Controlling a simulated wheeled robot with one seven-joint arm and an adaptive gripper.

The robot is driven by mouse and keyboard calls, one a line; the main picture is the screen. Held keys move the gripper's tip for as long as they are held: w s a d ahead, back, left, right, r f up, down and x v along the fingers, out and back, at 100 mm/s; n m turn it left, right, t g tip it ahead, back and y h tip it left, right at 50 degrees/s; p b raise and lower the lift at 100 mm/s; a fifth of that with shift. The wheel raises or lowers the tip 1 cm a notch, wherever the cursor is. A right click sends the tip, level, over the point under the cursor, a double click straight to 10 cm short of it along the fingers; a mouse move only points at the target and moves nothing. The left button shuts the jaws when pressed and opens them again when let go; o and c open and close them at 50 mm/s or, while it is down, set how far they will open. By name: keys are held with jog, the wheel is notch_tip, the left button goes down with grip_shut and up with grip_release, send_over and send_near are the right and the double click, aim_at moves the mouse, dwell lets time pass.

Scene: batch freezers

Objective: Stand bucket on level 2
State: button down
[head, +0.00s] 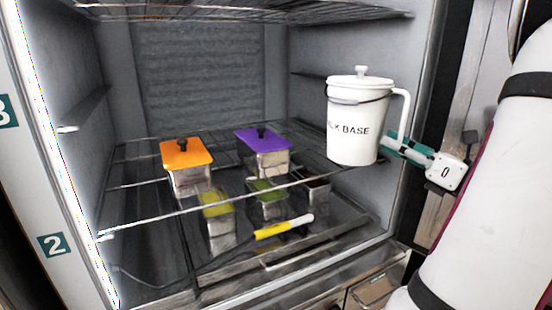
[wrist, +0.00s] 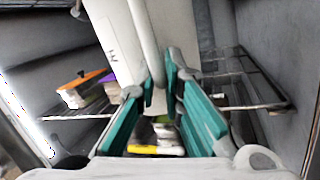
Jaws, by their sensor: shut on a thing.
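The bucket (head: 352,135) is white, lidded with a knob, and lettered "BASE" on its side. It is upright in the head view, at the right of the freezer opening. My gripper (head: 400,143) is at its right side, shut on its upright side handle (head: 403,115). In the wrist view the bucket's white wall (wrist: 170,25) fills the top middle, with the green fingers (wrist: 160,95) on both sides of the handle. The wire shelf (head: 140,222) beside the "2" label (head: 54,245) lies lower. The bucket's base appears above its right part; contact is unclear.
An orange-lidded pan (head: 188,180) and a purple-lidded pan (head: 270,163) stand towards the back. Open pans and a yellow-handled tool (head: 280,228) lie lower. Another wire rack (head: 250,10) is overhead. The freezer's right wall (head: 400,75) is close to the bucket.

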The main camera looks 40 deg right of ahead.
jog(key=shift+d, duration=0.1)
jog(key=shift+w+d, duration=0.15)
jog(key=w+d, duration=0.1)
jog(key=w, duration=0.4)
jog(key=w+d+f, duration=0.1)
jog(key=w, duration=0.3)
jog(key=w+d, duration=0.2)
jog(key=w, duration=0.3)
jog(key=shift+w+f, duration=0.15)
jog(key=shift+w, duration=0.15)
jog(key=shift+w+f, duration=0.1)
jog(key=shift+f, duration=1.65)
jog(key=shift+d+f, duration=0.1)
jog(key=c, duration=1.7)
grip_release()
jog(key=shift+f, duration=0.1)
jog(key=s+f, duration=0.2)
jog(key=s, duration=1)
jog(key=shift+d+b, duration=0.2)
jog(key=shift+b, duration=0.15)
